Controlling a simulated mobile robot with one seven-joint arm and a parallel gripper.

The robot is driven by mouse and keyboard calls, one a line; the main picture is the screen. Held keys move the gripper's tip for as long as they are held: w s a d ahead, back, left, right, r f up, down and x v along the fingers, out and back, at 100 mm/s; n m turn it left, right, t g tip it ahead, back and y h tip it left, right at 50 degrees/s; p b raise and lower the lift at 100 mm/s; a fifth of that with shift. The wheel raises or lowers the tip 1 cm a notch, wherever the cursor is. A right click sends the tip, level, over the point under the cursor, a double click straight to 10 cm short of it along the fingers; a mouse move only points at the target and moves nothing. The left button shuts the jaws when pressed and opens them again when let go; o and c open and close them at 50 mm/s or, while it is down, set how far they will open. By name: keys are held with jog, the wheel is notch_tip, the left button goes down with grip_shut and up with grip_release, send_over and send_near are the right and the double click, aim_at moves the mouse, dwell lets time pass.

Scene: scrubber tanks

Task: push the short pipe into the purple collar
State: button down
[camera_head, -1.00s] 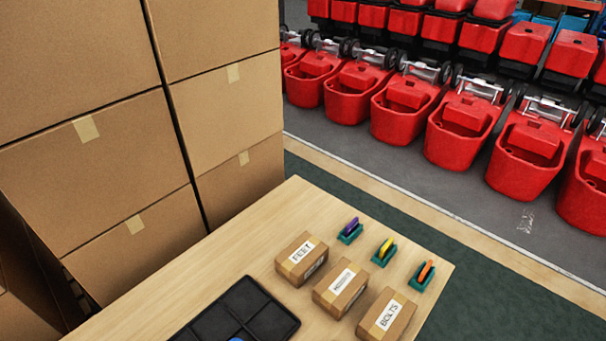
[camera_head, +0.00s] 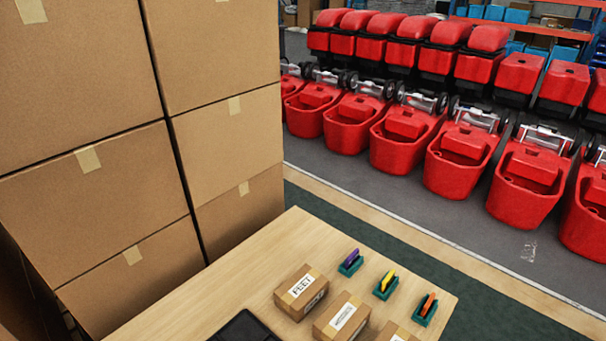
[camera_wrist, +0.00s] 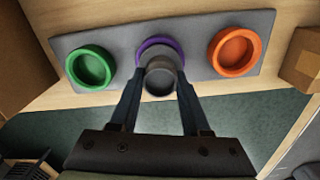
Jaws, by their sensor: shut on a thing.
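In the wrist view a grey mat (camera_wrist: 205,60) bears a row of three collars. The purple collar (camera_wrist: 160,43) is in the middle, between a green collar (camera_wrist: 91,67) and an orange collar (camera_wrist: 236,52). My gripper (camera_wrist: 160,88) is shut on the short pipe (camera_wrist: 160,78), a dark grey open tube. The pipe overlaps the near part of the purple collar and hides it. I cannot tell whether the pipe's lower end is inside the collar or above it. My gripper and the collars do not show in the head view.
In the head view the wooden table (camera_head: 240,262) holds labelled small boxes (camera_head: 302,292) and teal holders with purple, yellow and orange pieces (camera_head: 385,286). Tall cartons (camera_head: 90,190) stand at the left. Red scrubber tanks (camera_head: 400,139) line the floor behind.

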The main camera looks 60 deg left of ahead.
jog(key=shift+f+b, duration=0.35)
jog(key=shift+f, duration=0.15)
dwell(0.5)
grip_release()
dwell(0.4)
jog(key=shift+r, duration=0.1)
jog(key=shift+r+p, duration=3.4)
jog(key=shift+p, duration=0.3)
jog(key=shift+w, duration=0.1)
